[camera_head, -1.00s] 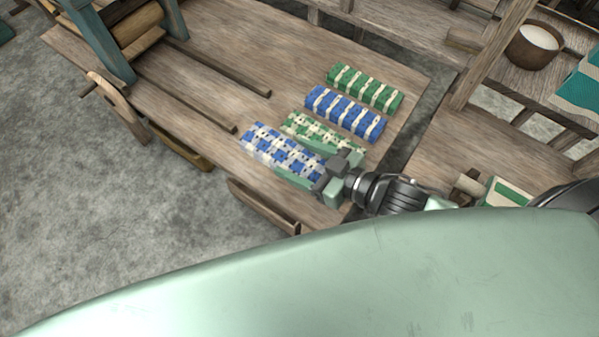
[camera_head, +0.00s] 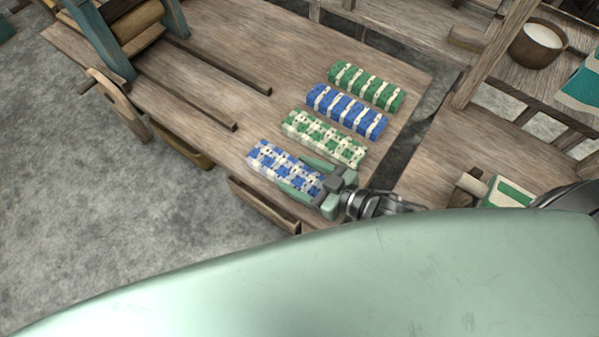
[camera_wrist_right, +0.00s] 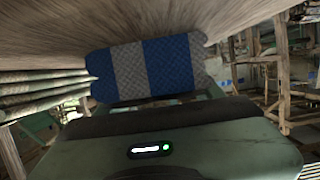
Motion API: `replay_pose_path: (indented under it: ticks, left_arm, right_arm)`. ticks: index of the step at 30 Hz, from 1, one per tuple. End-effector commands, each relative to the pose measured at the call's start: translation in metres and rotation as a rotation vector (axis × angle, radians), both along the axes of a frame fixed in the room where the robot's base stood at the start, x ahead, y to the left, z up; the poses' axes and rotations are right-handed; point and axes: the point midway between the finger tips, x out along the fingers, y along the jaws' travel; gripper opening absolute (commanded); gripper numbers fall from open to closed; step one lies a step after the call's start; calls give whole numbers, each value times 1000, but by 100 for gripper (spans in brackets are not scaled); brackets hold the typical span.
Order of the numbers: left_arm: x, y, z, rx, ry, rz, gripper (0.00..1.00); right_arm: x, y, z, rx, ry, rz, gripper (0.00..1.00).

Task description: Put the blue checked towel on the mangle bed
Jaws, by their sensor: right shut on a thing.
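The blue checked towel (camera_head: 266,158), a blue and white roll, lies at the near end of a row of rolled towels on the wooden table. My right gripper (camera_head: 302,174) is shut on its right end, one finger along each side. In the right wrist view, the towel (camera_wrist_right: 150,68) shows blue and grey bands just beyond the gripper (camera_wrist_right: 155,98). The mangle stands at the upper left, with wooden rollers (camera_head: 135,22) between blue-green posts (camera_head: 98,40). Two dark rails (camera_head: 190,90) run from it along the wooden bed (camera_head: 215,75). My left gripper is out of view.
A green checked towel (camera_head: 325,138) lies close beside the blue checked one. Blue striped (camera_head: 347,109) and green striped (camera_head: 367,86) rolls lie beyond. An open drawer (camera_head: 262,203) juts from the near edge. The tabletop left of the towels is clear.

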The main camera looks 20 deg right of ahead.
Motion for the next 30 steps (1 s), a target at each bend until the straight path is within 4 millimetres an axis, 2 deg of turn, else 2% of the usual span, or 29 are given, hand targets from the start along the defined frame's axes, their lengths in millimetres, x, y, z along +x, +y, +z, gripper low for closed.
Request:
replay_pose_path:
  ticks: [1,3,18,23,30]
  left_arm:
    - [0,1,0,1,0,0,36]
    - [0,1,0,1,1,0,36]
    - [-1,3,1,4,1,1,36]
    - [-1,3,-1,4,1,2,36]
    - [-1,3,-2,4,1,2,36]
  right_arm:
    - [0,0,0,0,0,0,75]
    - [0,0,0,0,0,0,89]
    - [-1,-1,4,-1,1,0,89]
    - [-19,-14,8,-1,6,-1,89]
    - [-56,-43,22,-1,6,-1,89]
